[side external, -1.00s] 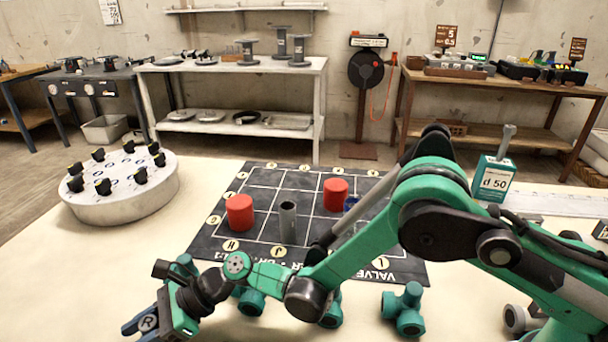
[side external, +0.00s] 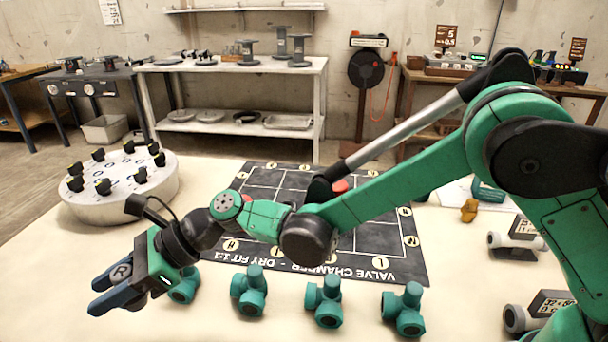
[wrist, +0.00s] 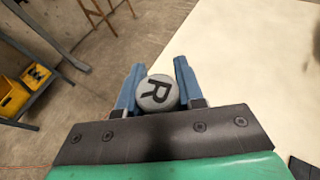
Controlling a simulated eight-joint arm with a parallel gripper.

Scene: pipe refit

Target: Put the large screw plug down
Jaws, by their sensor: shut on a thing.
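The gripper is level with the near left part of the pale table (side external: 60,262). I cannot tell how far the plug is above the table top.
Several green pipe fittings (side external: 249,290) stand in a row to the gripper's right. A dark gridded mat (side external: 385,240) lies behind them, partly hidden by my arm. A round grey stand with black knobs (side external: 125,195) is at the far left. The table's edge passes beside the plug.

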